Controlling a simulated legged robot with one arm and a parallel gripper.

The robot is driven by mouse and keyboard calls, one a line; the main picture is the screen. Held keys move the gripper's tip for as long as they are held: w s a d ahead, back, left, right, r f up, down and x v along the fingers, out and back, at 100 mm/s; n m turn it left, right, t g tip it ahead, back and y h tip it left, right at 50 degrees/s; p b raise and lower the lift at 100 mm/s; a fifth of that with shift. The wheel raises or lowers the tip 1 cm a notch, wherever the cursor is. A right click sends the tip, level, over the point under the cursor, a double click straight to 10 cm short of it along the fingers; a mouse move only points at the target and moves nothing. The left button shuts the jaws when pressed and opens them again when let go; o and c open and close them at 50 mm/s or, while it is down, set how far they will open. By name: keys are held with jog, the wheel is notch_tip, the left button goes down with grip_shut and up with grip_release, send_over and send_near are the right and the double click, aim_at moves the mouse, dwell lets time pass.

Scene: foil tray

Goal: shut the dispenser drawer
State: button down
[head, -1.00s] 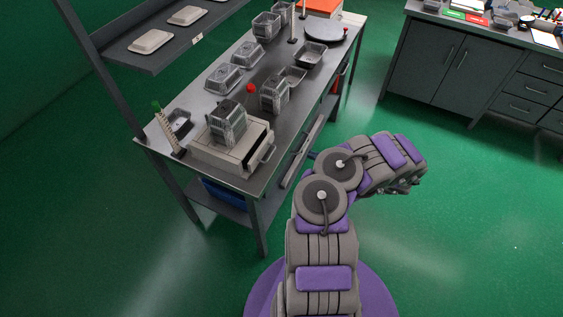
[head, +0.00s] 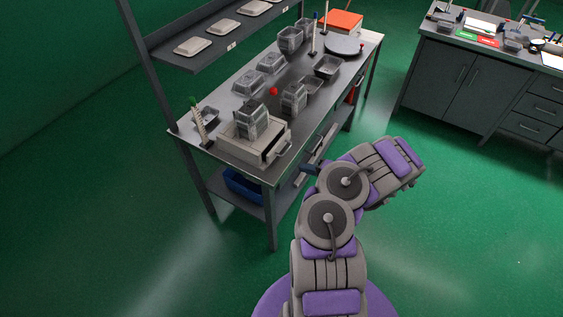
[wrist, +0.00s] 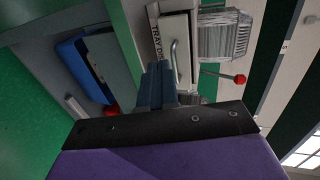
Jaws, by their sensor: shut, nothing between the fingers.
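The tray dispenser (head: 240,146) is a beige box on the left end of the metal table, with stacked foil trays (head: 253,121) on top. Its drawer front (head: 275,146) with a bar handle (head: 279,154) faces the aisle and seems to stand out from the box; how far is unclear. In the wrist view the drawer front (wrist: 171,22) and its handle (wrist: 174,60) are just beyond my gripper (wrist: 157,68). My gripper is shut and empty, its fingertips close to the handle; contact cannot be told.
The table (head: 217,150) also holds several foil trays (head: 294,97), a red knob (head: 273,91) and a dark round plate (head: 344,45). A blue bin (head: 243,184) sits on the lower shelf. Green floor is clear in front of the table.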

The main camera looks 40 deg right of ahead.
jog(key=b, duration=0.1)
send_near(272, 157)
notch_tip(272, 157, down, 3)
jog(key=w+a, duration=0.1)
jog(key=a, duration=0.1)
jog(key=w, duration=0.3)
jog(key=shift+w+a, duration=0.25)
jog(key=shift+w, duration=0.05)
jog(key=shift+w+d+b, duration=0.25)
jog(key=shift+w+b, duration=0.05)
jog(key=shift+w, duration=0.15)
jog(key=shift+a+r, duration=0.15)
jog(key=shift+a, duration=0.6)
jog(key=shift+w+a, duration=0.1)
jog(key=shift+w, duration=0.05)
jog(key=w+b, duration=0.3)
jog(key=shift+f, duration=0.3)
jog(key=shift+w+a+r, duration=0.15)
jog(key=shift+a+r, duration=0.1)
